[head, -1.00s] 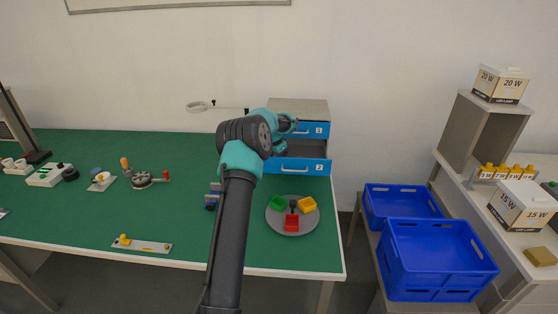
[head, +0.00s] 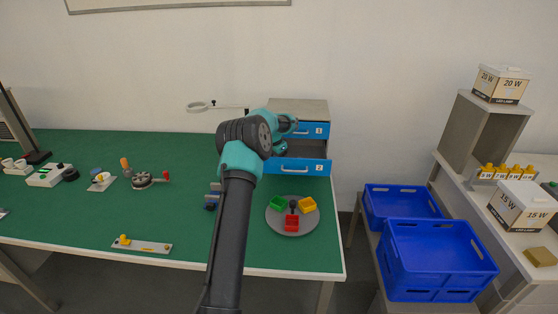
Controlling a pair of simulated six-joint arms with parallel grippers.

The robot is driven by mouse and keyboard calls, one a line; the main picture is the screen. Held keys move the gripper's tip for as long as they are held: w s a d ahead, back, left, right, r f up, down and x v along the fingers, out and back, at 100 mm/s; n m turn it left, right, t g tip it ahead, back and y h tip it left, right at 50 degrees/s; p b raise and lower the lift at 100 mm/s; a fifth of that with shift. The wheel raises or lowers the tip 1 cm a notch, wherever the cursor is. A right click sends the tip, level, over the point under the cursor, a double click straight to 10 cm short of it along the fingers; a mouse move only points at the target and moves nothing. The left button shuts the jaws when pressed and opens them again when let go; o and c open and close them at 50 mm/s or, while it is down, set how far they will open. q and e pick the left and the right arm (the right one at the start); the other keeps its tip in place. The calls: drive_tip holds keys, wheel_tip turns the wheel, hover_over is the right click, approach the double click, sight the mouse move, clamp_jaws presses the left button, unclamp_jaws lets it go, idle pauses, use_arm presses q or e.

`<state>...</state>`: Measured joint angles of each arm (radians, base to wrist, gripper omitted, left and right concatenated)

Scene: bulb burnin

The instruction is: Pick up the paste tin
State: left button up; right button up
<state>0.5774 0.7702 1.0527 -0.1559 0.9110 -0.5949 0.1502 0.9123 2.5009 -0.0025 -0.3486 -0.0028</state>
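I cannot make out a paste tin in the head view. The one arm in view enters from the bottom, left of the middle, and I take it as my left. My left gripper (head: 283,147) is at the open lower drawer (head: 303,168), marked 2. The wrist and forearm largely hide the fingers and part of the drawer's inside, so I cannot see whether it holds anything. The upper drawer (head: 316,130), marked 1, is shut. My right gripper is not in view.
A round grey plate (head: 273,222) with green, yellow and red pieces lies in front of the cabinet. A ring on an arm (head: 197,107) stands behind. Several small devices lie on the left of the green table (head: 80,215). Blue crates (head: 435,255) stand to the right.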

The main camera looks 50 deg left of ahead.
use_arm(q)
drive_tip(key=shift+r, duration=0.1)
wheel_tip(320, 180, up, 10)
drive_tip(key=shift+f, duration=0.1)
idle(0.4)
idle(0.4)
